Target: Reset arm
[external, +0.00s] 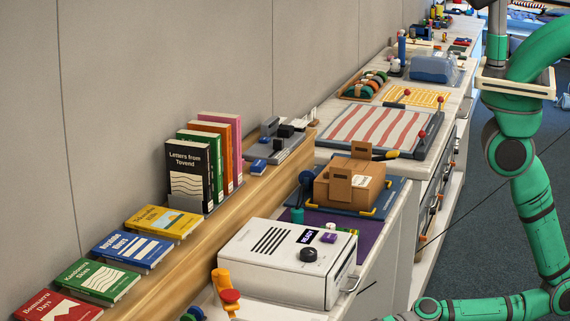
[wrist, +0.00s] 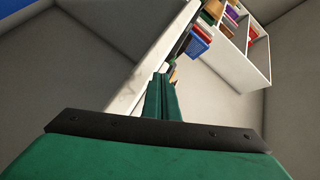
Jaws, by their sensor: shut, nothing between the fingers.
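My gripper (wrist: 162,82) shows in the wrist view as two green fingers pressed together, with nothing between them. It points past a pale counter edge toward a white bookshelf. In the external view my green arm comes down the right side and bends left along the bottom edge. The gripper itself is out of that picture.
A counter holds a white box (external: 285,262), a cardboard box (external: 350,187), a striped board (external: 375,130) and a blue case (external: 434,69). Several books stand and lie on a wooden ledge (external: 188,228). A white bookshelf (wrist: 236,48) with a blue basket (wrist: 197,42) shows in the wrist view. Dark floor (external: 490,235) is clear.

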